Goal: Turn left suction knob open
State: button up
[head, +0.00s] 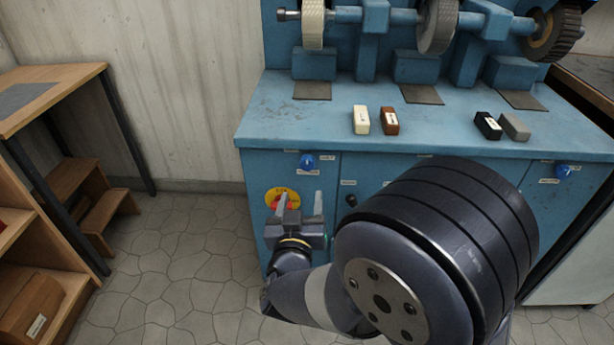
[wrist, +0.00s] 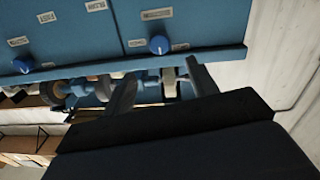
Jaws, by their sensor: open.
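The left suction knob (head: 308,161) is a small blue knob on the front of the blue machine cabinet, under the worktop's left end, with small labels beside it. In the wrist view, which looks upside down, a blue knob (wrist: 158,44) that appears to be the same one shows beyond the fingers. My gripper (head: 300,204) is below the knob in the head view, its two fingers apart and pointing up. In the wrist view the fingers (wrist: 161,88) are spread, with nothing held between them. They look apart from the knob. The exact distance is unclear.
A yellow-and-red stop button (head: 281,197) is just behind my gripper. A second blue knob (head: 563,171) is at the cabinet's right. Several blocks, including a cream block (head: 361,120), lie on the worktop (head: 290,115). Open floor (head: 190,245) is to the left, before a wooden shelf (head: 50,250).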

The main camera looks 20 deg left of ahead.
aim_at(307, 166)
jog(key=w, duration=0.3)
jog(key=w+a, duration=0.1)
jog(key=w, duration=0.2)
jog(key=w+a+b, duration=0.1)
jog(key=w, duration=0.3)
jog(key=shift+c, duration=0.2)
jog(key=c, duration=0.9)
